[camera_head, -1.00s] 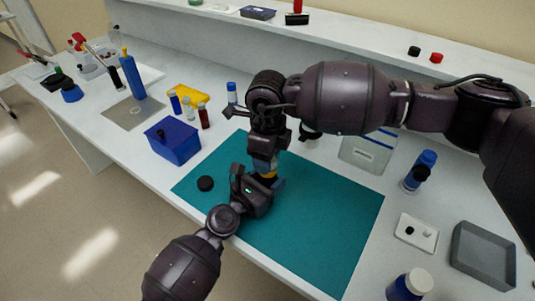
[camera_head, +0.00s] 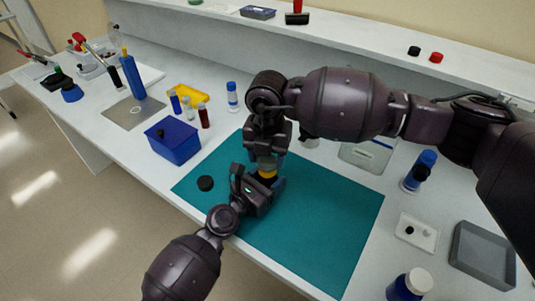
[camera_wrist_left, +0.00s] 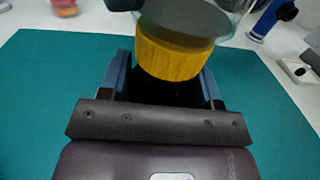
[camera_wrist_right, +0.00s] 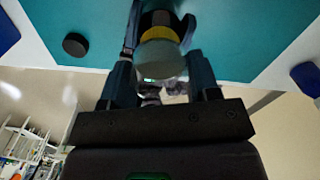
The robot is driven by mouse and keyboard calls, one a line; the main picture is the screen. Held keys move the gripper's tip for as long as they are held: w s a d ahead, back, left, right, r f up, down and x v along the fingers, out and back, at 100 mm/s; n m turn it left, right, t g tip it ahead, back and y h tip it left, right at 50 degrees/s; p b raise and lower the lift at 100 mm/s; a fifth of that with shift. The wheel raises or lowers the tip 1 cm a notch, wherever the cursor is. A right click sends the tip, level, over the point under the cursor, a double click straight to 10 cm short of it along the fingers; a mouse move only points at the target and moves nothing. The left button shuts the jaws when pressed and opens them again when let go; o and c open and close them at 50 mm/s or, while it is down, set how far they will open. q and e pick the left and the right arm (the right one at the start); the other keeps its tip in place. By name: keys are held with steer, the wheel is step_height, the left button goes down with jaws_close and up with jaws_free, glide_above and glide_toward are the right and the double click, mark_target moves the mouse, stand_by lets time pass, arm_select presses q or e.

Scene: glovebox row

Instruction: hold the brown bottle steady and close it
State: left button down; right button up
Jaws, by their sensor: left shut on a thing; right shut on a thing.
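Above the teal mat (camera_head: 318,235) my two grippers meet, one over the other. My left gripper (camera_wrist_left: 168,88) reaches in low and is shut on a dark body, apparently the brown bottle, largely hidden by its fingers. Just above is a yellow ribbed ring (camera_wrist_left: 175,52), also visible in the head view (camera_head: 267,174). A grey-green glassy piece (camera_wrist_right: 158,60) sits over the ring, and my right gripper (camera_wrist_right: 162,62), pointing down, is shut on it. I cannot tell whether ring and bottle touch. A loose black cap (camera_head: 205,183) lies on the mat's left side.
A blue bin (camera_head: 173,143) stands left of the mat, with small vials and a yellow rack (camera_head: 190,95) behind. A grey tray (camera_head: 483,256), a white plate (camera_head: 416,232) and blue bottles (camera_head: 410,285) stand right. The mat's front right is clear.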

steer(key=m, duration=0.9)
steer(key=shift+m, duration=0.4)
steer(key=o, duration=0.9)
steer(key=shift+r, duration=2.25)
steer(key=shift+c, duration=0.3)
